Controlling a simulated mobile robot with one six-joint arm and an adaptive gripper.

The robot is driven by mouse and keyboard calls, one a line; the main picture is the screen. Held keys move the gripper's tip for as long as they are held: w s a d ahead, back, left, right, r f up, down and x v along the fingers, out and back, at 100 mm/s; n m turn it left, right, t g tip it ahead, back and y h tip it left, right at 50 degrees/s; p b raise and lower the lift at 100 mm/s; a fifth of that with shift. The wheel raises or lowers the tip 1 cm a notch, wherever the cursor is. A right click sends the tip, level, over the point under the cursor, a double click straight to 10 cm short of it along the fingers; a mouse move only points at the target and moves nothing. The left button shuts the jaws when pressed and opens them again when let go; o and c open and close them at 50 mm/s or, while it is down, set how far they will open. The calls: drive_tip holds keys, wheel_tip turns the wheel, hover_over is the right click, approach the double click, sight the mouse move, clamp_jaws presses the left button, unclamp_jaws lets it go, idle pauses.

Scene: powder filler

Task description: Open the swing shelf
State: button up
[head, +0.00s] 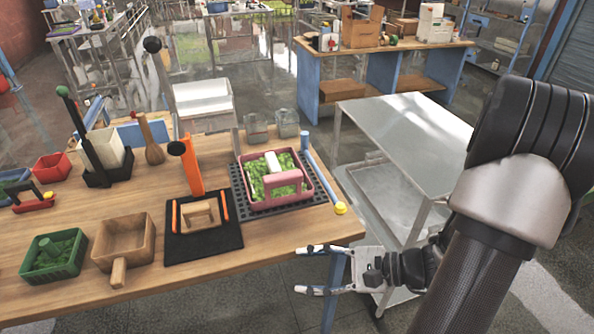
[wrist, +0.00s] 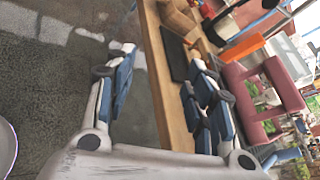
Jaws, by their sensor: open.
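No part is clearly marked as the swing shelf. A black perforated plate (head: 237,189) lies on the wooden table near its right end and may be it. A pink tray (head: 309,182) of green bits, with a pink handle-like block and a white piece, sits on the plate. A blue bar (head: 322,170) with a yellow knob (head: 340,208) runs along the plate's right side. My gripper (head: 300,270) is open and empty, just off the table's front right corner, below and left of the knob. The pink tray also shows at right in the wrist view (wrist: 237,75).
The wooden table (head: 290,233) holds a wooden box (head: 121,240), a green tray (head: 35,268), a black mat (head: 202,246) and an orange upright piece (head: 190,168). A white bin (head: 203,98) stands behind. A metal table (head: 410,130) stands right; floor is free at front.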

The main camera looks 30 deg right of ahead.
drive_tip(key=s+d+m+t+h+p, duration=0.1)
drive_tip(key=s+d+m+t+h, duration=0.1)
drive_tip(key=d+m+t+h, duration=0.5)
drive_tip(key=m+t+h, duration=0.1)
drive_tip(key=m+h, duration=0.3)
drive_tip(key=m, duration=0.3)
approach(344, 213)
drive_tip(key=w, duration=0.5)
drive_tip(key=w+b, duration=0.1)
drive_tip(key=w, duration=0.5)
drive_tip(key=shift+w+d+f, duration=0.15)
drive_tip(key=shift+w, duration=0.2)
clamp_jaws()
